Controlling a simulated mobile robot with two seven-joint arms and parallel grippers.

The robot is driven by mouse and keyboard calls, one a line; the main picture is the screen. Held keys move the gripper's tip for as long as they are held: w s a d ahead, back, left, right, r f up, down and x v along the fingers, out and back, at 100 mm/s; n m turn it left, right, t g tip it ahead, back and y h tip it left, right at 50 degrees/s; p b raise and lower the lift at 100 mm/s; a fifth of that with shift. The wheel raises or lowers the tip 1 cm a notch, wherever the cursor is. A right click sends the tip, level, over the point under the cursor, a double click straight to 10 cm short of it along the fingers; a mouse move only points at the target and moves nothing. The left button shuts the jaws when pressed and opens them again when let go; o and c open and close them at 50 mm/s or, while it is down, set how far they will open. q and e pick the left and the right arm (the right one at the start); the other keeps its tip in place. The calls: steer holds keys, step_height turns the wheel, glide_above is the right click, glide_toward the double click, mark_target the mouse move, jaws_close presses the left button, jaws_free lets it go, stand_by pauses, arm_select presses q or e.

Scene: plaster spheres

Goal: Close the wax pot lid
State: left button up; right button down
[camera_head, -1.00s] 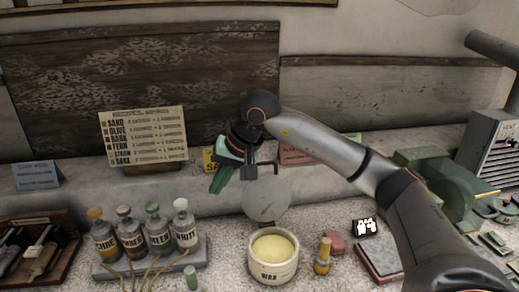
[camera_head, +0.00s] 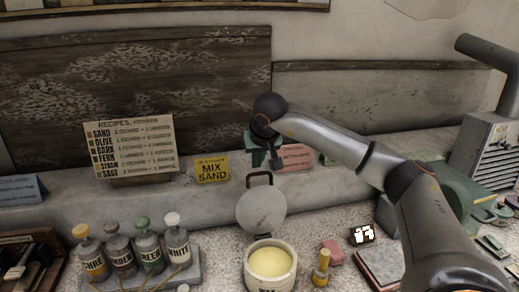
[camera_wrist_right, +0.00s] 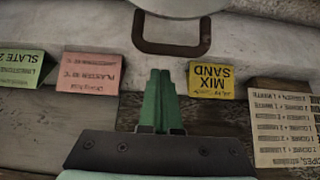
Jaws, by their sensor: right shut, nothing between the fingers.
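The wax pot (camera_head: 271,283) is a cream tub of yellow wax (camera_head: 270,263) on the counter. Its round grey lid (camera_head: 261,209) stands open, upright at the pot's back rim, with a dark loop handle (camera_head: 260,175) at its top. My right gripper (camera_head: 276,163) is shut and empty, just behind and above the lid, close to the handle; its arm partly hides it. In the right wrist view, its green fingers (camera_wrist_right: 160,78) are together, apart from the handle (camera_wrist_right: 170,48); the lid's edge (camera_wrist_right: 185,8) shows at the top. My left gripper is not in view.
Labelled bottles (camera_head: 120,256) stand in a rack left of the pot. A small amber bottle (camera_head: 321,268) and a pink block (camera_head: 332,250) are at its right. Cards, including a yellow one (camera_head: 212,170), stand on the ledge behind. My right arm spans the right side.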

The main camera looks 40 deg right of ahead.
steer(key=shift+s+a+r, duration=0.2)
steer(key=shift+s+a, duration=0.3)
steer(key=shift+s, duration=0.35)
steer(key=shift+s+a+r, duration=0.15)
steer(key=shift+s+a, duration=0.3)
steer(key=shift+s, duration=0.4)
